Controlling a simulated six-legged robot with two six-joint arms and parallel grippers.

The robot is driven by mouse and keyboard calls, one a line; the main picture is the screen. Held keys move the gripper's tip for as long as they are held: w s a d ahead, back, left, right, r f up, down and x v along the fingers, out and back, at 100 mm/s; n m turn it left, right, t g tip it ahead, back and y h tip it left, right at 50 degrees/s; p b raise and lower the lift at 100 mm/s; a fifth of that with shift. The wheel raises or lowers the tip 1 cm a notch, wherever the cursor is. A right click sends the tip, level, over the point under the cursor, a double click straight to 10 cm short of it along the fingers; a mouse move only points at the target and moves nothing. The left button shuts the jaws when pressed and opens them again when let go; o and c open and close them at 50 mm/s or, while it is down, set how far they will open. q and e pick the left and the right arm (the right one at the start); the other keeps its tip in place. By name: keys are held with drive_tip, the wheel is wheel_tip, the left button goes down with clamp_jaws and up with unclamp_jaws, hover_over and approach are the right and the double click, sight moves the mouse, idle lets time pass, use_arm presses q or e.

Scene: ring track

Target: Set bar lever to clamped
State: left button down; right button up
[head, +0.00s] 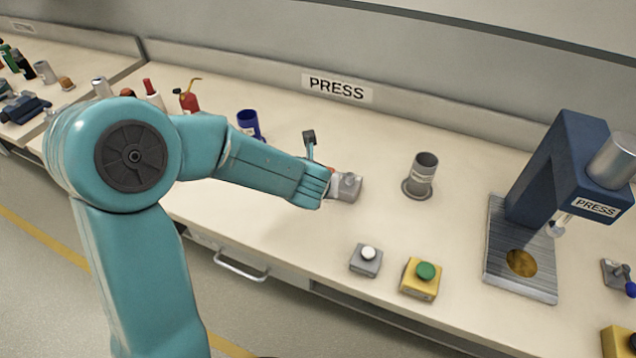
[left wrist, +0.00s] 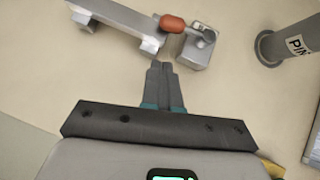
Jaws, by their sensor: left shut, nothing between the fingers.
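The bar lever (left wrist: 125,20) is a silver bar with an orange-red knob (left wrist: 172,23) at its right end, in the left wrist view. The knob is beside a grey metal block (left wrist: 200,46) with a small fitting on top. In the head view the block (head: 347,187) shows just right of my left arm's end, which covers most of the bar. My right gripper is not in view.
A grey cup (head: 422,172) stands right of the block. A white-button box (head: 367,258) and a green-button box (head: 422,277) sit near the front edge. A blue press (head: 575,155) stands at the right. A blue cup (head: 249,123) is behind my arm.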

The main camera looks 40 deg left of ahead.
use_arm(q)
drive_tip(key=p+v, duration=0.2)
drive_tip(key=v, duration=0.6)
idle(0.4)
